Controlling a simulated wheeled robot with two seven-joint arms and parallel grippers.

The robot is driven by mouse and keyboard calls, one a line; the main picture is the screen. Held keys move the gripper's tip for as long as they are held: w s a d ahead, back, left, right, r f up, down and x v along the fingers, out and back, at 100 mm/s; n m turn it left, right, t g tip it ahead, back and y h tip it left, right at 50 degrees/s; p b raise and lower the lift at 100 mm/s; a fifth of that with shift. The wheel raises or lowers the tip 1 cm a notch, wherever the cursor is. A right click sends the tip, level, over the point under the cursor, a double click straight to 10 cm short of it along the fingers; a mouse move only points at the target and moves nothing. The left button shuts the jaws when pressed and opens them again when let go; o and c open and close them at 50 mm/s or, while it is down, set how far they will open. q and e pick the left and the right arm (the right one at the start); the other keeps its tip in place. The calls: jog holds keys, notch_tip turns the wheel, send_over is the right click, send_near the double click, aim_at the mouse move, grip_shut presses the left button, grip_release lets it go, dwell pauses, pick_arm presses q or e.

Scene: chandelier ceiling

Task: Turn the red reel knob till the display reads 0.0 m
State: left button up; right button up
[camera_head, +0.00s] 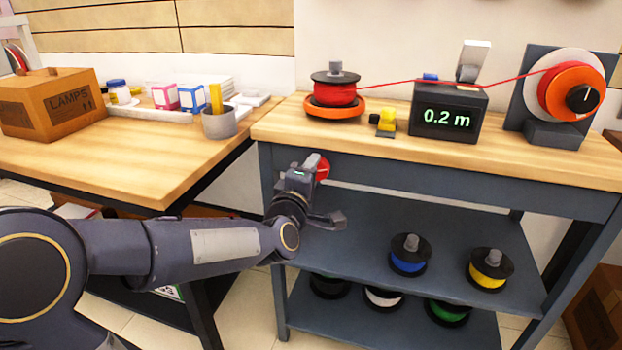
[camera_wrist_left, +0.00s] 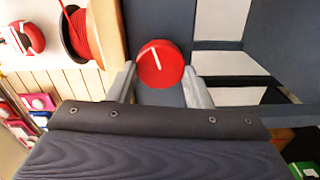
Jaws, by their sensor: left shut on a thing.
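The red reel knob (camera_head: 322,168) is on the front rail of the grey workbench, below the tabletop's left part. In the left wrist view the knob (camera_wrist_left: 160,64) is round with a white pointer line, tilted a little left of straight up there. My left gripper (camera_head: 312,172) is at the knob, shut on it, with a finger on each side in the wrist view (camera_wrist_left: 160,80). The display (camera_head: 447,117) on the bench reads 0.2 m in green. A red line runs from the red spool (camera_head: 335,94) over the display box to the orange and white reel (camera_head: 568,92). My right gripper is not in view.
A wooden table at left holds a LAMPS box (camera_head: 52,103), a grey cup (camera_head: 219,122) and small boxes. A yellow item (camera_head: 387,121) stands beside the display. Blue (camera_head: 409,257) and yellow (camera_head: 488,270) spools stand on the lower shelf, with several more below.

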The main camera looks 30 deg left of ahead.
pick_arm(q)
jog(key=shift+r+m+p, duration=0.1)
jog(key=shift+m+p, duration=0.25)
jog(key=shift+m, duration=3.45)
jog(key=shift+d, duration=0.1)
jog(key=o, duration=1)
jog(key=p+v, duration=0.1)
jog(key=v, duration=0.6)
jog(key=shift+s+d, duration=0.1)
jog(key=shift+s, duration=0.3)
